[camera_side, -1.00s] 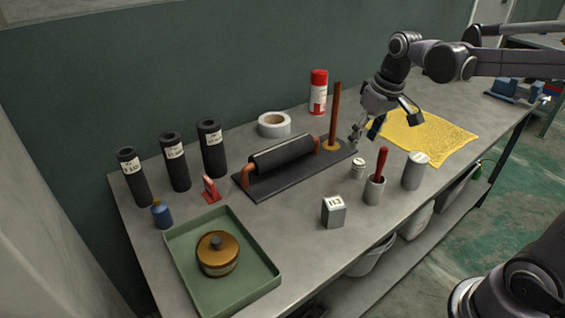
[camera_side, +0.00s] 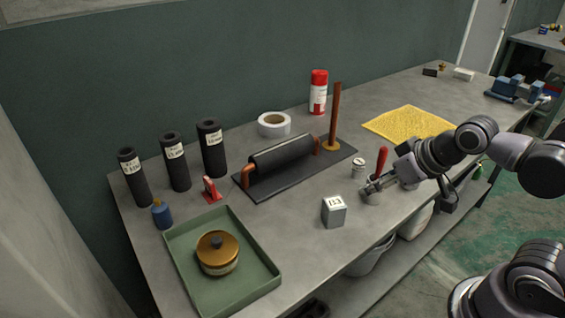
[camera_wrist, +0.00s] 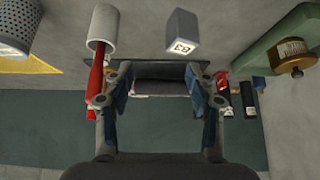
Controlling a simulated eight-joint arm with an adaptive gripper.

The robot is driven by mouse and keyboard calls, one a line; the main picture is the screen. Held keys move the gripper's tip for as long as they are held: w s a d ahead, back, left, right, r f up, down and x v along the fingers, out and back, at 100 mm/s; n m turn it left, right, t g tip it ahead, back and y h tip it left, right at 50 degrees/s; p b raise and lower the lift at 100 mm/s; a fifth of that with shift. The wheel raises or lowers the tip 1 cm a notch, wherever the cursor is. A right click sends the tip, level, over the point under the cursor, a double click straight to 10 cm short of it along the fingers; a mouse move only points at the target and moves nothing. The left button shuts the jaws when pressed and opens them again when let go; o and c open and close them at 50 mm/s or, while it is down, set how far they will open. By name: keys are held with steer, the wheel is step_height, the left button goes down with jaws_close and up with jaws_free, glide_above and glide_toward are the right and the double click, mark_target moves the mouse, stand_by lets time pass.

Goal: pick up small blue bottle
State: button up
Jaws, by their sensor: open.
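The small blue bottle (camera_side: 162,215) stands upright on the grey table at the far left, beside the green tray's corner and in front of the black cylinders. My gripper (camera_side: 370,187) is on the right side of the table, beside the cup with the red-handled tool, far from the bottle. It is open and empty, with both fingers spread in the wrist view (camera_wrist: 160,98).
A green tray (camera_side: 262,291) holds a brass-coloured pot (camera_side: 217,252). A grey block (camera_side: 334,212), a black pipe fixture (camera_side: 285,160), a red clip (camera_side: 210,190) and black cylinders (camera_side: 174,163) stand between. A red-handled tool (camera_side: 381,161) is close to my gripper.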

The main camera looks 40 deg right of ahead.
stand_by(0.4)
steer(key=shift+o, duration=1)
steer(key=shift+w+r, duration=0.1)
